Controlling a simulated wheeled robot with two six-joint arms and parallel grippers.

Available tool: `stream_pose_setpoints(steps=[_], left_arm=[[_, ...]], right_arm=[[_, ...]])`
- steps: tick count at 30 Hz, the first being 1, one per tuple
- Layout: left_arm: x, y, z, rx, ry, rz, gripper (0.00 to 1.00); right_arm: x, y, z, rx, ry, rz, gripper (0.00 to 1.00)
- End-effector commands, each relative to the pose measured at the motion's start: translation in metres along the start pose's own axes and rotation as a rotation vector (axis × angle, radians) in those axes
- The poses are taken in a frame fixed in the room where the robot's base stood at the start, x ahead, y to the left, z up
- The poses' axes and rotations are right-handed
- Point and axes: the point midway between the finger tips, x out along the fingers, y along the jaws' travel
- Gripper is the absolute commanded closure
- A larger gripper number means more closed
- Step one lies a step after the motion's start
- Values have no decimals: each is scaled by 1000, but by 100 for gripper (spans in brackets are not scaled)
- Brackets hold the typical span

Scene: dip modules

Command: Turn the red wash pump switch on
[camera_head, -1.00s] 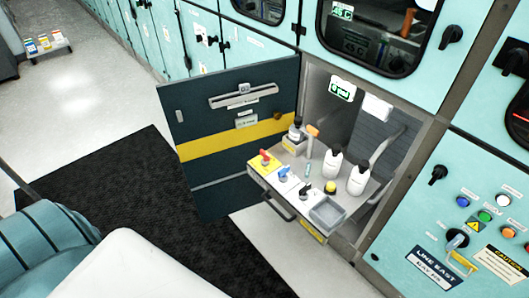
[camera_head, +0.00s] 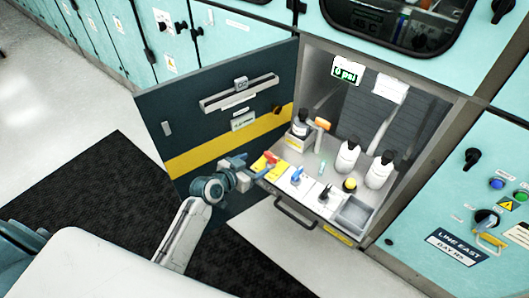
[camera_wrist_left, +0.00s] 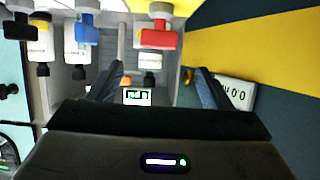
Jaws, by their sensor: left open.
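The red switch (camera_head: 271,158) stands on a yellow plate (camera_head: 261,166) at the left end of a pull-out shelf (camera_head: 310,206) in the open cabinet. It also shows in the left wrist view (camera_wrist_left: 158,38), above the gap between the fingers. My left gripper (camera_head: 252,172) is just left of the red switch, between the open door and the shelf. In the left wrist view its two fingers (camera_wrist_left: 157,86) are spread with nothing held between them. Touch with the switch cannot be made out. My right gripper is out of view.
A blue switch (camera_head: 297,175) and a black switch (camera_head: 325,192) stand right of the red one. The dark open door (camera_head: 215,115) stands close on the left.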

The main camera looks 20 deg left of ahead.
Motion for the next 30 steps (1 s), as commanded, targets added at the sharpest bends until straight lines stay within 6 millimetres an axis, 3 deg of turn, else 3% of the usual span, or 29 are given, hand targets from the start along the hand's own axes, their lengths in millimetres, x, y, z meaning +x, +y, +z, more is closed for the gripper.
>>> stream_pose_setpoints(steps=[15, 21, 30], left_arm=[[86, 0, 0, -5, -3, -1, 27], [100, 0, 1, -4, -3, -2, 27], [102, 0, 1, -3, -3, -3, 27]], right_arm=[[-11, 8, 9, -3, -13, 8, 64], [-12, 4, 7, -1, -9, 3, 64], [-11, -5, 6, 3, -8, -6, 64]])
